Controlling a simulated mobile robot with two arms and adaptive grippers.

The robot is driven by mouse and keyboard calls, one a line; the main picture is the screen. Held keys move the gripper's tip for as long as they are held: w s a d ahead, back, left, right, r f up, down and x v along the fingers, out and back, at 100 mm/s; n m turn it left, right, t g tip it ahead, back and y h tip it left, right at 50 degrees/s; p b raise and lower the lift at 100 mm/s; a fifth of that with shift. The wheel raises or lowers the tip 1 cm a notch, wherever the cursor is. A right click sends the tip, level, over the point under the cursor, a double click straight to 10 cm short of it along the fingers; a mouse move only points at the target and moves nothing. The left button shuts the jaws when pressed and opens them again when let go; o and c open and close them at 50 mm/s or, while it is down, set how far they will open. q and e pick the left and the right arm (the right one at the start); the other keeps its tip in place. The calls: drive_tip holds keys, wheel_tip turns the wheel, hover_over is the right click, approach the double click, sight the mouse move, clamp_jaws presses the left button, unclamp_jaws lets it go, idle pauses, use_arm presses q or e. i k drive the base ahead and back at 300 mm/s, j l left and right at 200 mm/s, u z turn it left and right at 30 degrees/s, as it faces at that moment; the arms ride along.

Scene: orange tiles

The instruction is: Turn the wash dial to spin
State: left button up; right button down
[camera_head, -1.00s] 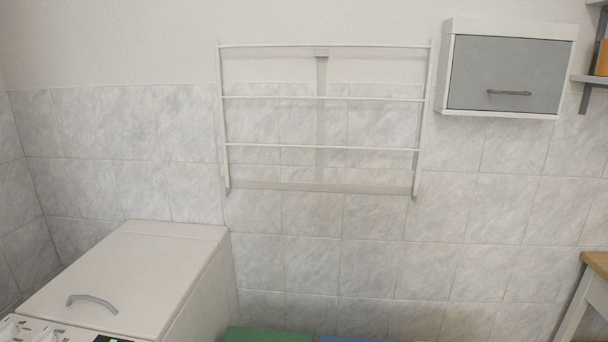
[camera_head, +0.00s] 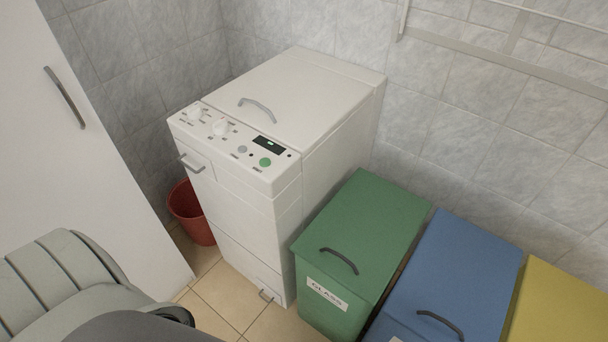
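A white top-loading washing machine (camera_head: 318,100) stands against the tiled wall, its lid closed with a grey handle on top. Its sloped front panel (camera_head: 268,172) carries two white dials, a left dial (camera_head: 194,112) and a right dial (camera_head: 220,127), with small printed marks around them that are too small to read. A dark display (camera_head: 269,145) with a green light, a grey button and a green button (camera_head: 265,162) sit to their right. Neither of my grippers shows. Part of my own body fills the lower left corner.
A white cabinet door (camera_head: 75,150) with a grey handle stands at the left. A red bin (camera_head: 190,213) is on the floor beside the washer. Green (camera_head: 370,225), blue (camera_head: 455,280) and yellow (camera_head: 560,305) lidded bins stand to the right. Some floor (camera_head: 225,292) is bare before the washer.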

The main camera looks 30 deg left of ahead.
sight(194, 113)
drive_tip(key=u, duration=1.65)
